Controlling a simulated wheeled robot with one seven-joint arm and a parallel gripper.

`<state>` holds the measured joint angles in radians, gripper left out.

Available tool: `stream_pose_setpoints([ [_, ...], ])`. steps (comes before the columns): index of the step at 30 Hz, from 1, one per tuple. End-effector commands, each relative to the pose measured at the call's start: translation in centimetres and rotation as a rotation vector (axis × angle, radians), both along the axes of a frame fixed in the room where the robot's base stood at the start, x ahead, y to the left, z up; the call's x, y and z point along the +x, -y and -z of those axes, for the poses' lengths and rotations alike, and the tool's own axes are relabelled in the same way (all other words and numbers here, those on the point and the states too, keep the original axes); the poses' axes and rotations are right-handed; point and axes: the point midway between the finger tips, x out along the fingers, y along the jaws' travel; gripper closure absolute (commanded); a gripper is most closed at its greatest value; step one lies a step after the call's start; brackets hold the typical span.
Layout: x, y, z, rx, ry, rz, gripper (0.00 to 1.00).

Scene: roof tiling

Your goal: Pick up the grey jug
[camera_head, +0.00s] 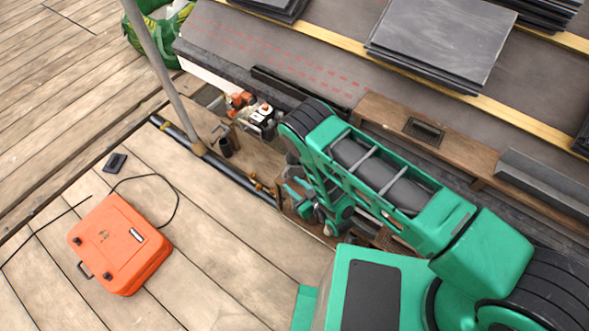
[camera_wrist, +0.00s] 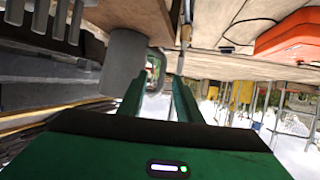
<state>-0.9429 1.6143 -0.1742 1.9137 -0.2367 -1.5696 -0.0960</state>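The grey jug (camera_wrist: 122,64) is a plain cylinder in the wrist view, which shows the scene upside down. It stands on wooden boards, with its loop handle (camera_wrist: 162,62) towards the fingers. My gripper (camera_wrist: 159,78) is open, its two green fingers apart with the handle showing between them. I cannot tell whether the fingers are level with the handle or still short of it. In the head view my gripper (camera_head: 291,190) is low over the walkway edge, partly hidden by my arm.
An orange case (camera_head: 119,244) with a black cable lies on the planks at left. A pole (camera_head: 168,80) stands beside the walkway. An orange and white tool (camera_head: 255,112) lies behind. Stacked slates (camera_head: 440,40) rest on the roof.

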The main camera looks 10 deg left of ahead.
Motion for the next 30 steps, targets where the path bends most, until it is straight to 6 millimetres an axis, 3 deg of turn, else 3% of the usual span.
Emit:
stream_pose_setpoints([
  [18, 3.4, -4.8, 2.7, 0.0, 0.0, 0.001, 0.69],
  [28, 3.8, -5.4, 3.0, -0.002, -0.001, 0.0, 0.69],
  [29, 3.9, -5.4, 3.0, -0.002, -0.001, 0.0, 0.71],
  [30, 3.9, -5.4, 3.0, -0.002, -0.001, 0.0, 0.8],
])
